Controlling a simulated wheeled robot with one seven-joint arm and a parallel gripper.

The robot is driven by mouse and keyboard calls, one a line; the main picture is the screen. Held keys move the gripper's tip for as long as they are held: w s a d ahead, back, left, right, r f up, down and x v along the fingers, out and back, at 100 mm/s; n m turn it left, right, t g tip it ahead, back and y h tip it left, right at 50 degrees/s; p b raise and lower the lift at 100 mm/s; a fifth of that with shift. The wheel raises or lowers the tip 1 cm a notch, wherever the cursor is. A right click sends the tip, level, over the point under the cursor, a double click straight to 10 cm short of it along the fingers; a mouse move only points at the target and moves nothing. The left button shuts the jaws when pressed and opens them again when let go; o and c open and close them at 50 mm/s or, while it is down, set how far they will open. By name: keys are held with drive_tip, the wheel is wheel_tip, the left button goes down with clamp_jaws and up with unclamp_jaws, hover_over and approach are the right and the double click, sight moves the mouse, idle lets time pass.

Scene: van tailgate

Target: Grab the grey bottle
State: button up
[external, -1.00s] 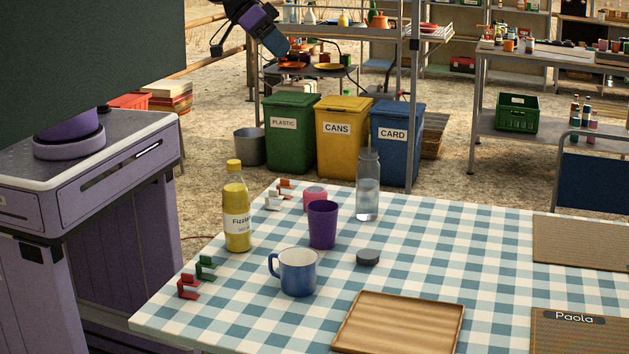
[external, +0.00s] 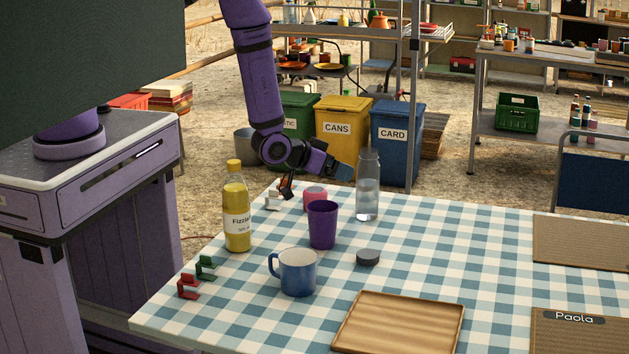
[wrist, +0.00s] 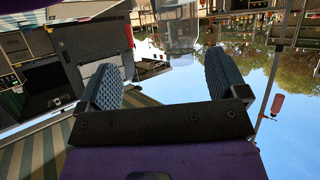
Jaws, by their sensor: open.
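The grey bottle (external: 368,198) is see-through, with clear liquid in its lower part. It stands upright near the far edge of the checked table. My gripper (external: 343,172) is just left of it at about its upper half, pointing right towards it. In the wrist view my gripper's two ridged fingers (wrist: 160,80) are apart with nothing gripped. The bottle shows blurred beyond them at the top (wrist: 170,30). I cannot tell whether the gripper touches it.
A purple cup (external: 322,225) and a pink item (external: 315,198) stand close below my gripper. A yellow bottle (external: 236,212), a blue mug (external: 297,272), a dark round lid (external: 368,257) and a wooden tray (external: 398,325) are on the table.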

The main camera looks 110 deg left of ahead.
sight(358, 184)
drive_tip(key=shift+y, duration=0.6)
drive_tip(key=shift+w+a+f, duration=0.9)
drive_tip(key=shift+a+f, duration=0.45)
drive_tip(key=shift+a, duration=0.15)
drive_tip(key=shift+w+a+f, duration=0.9)
drive_tip(key=shift+a+f, duration=0.45)
drive_tip(key=shift+a, duration=0.1)
drive_tip(key=shift+w+a+f, duration=0.9)
drive_tip(key=shift+a+f, duration=0.45)
drive_tip(key=shift+a, duration=0.15)
drive_tip(key=c, duration=1)
drive_tip(key=shift+c, duration=1)
drive_tip(key=shift+r, duration=0.15)
